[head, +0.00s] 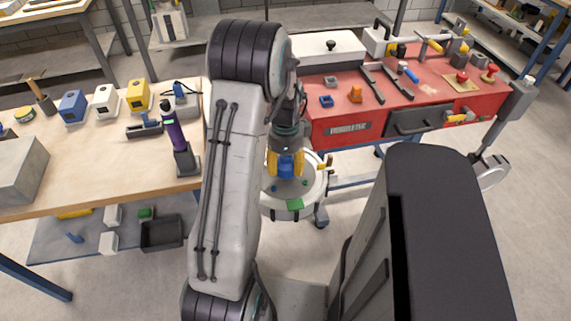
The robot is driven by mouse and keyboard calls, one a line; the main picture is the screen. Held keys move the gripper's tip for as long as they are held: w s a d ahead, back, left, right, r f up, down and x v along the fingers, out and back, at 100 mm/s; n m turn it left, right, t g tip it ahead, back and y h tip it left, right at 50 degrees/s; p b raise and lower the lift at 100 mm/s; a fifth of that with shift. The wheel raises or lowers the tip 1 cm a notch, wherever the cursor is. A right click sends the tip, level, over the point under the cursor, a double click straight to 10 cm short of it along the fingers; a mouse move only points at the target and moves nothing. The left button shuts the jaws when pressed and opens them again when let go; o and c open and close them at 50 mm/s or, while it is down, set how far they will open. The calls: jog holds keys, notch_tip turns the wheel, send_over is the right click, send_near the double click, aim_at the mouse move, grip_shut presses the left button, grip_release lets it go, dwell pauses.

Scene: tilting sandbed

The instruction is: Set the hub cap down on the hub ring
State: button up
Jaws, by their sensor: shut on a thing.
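My gripper (286,172) points down near the picture's middle. Its yellow fingers are shut on a small blue piece (286,165), which seems to be the hub cap. The piece is above a round pale stand (309,200). I cannot tell from this view whether it touches anything below. No hub ring can be made out clearly; my arm and gripper hide part of the stand's top.
Small green (295,204) and blue (274,188) parts sit around the stand. A wooden bench (75,160) with tools stands left. A red workbench (350,130) stands behind right. Open floor (110,285) lies at front left.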

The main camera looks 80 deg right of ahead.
jog(key=shift+f+b, duration=0.8)
jog(key=shift+f, duration=0.15)
jog(key=o, duration=1.5)
jog(key=shift+r, duration=0.15)
jog(key=shift+r+p, duration=3)
jog(key=shift+r, duration=0.9)
